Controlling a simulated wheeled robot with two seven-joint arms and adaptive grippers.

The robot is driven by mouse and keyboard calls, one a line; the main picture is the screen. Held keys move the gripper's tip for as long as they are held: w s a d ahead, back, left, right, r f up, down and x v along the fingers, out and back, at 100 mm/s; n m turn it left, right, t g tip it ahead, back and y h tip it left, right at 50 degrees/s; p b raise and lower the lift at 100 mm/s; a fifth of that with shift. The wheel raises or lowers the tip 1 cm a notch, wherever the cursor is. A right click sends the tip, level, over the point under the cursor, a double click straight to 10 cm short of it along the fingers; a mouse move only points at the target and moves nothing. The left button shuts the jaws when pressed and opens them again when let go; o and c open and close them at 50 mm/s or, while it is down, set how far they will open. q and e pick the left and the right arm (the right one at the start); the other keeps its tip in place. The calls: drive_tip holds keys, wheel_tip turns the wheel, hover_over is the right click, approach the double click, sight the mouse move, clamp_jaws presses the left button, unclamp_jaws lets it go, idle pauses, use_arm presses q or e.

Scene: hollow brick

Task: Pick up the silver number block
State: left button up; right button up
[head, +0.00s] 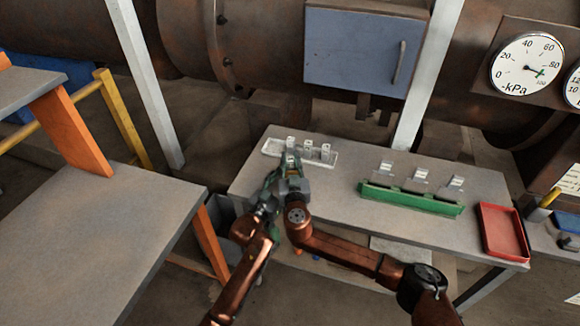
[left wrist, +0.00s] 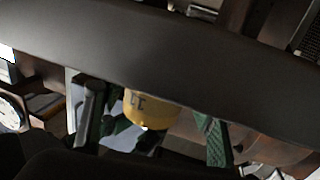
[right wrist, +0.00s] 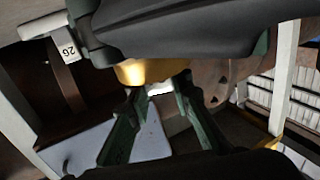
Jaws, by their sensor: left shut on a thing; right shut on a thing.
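Silver number blocks stand upright in a pale tray (head: 270,147) at the table's back left; one is the silver block (head: 326,150) at its right end. More silver blocks (head: 421,178) stand in a green rack (head: 410,199). In the right wrist view a silver block marked 26 (right wrist: 68,52) shows at upper left. My left gripper (head: 272,192) and right gripper (head: 290,181) are close together just in front of the pale tray. Both appear shut on a yellow thing (left wrist: 150,108), which also shows in the right wrist view (right wrist: 148,71). Their contact is partly hidden.
A red tray (head: 503,232) lies at the table's right end. The grey table (head: 350,150) is clear between pale tray and green rack. A second grey table (head: 110,225) stands at left. Rusty pipes, a blue-grey box (head: 362,50) and gauges are behind.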

sight(290, 159)
clamp_jaws()
wheel_tip(290, 159, up, 10)
idle(0.6)
use_arm(q)
drive_tip(key=o, duration=1.7)
drive_tip(key=shift+c, duration=0.2)
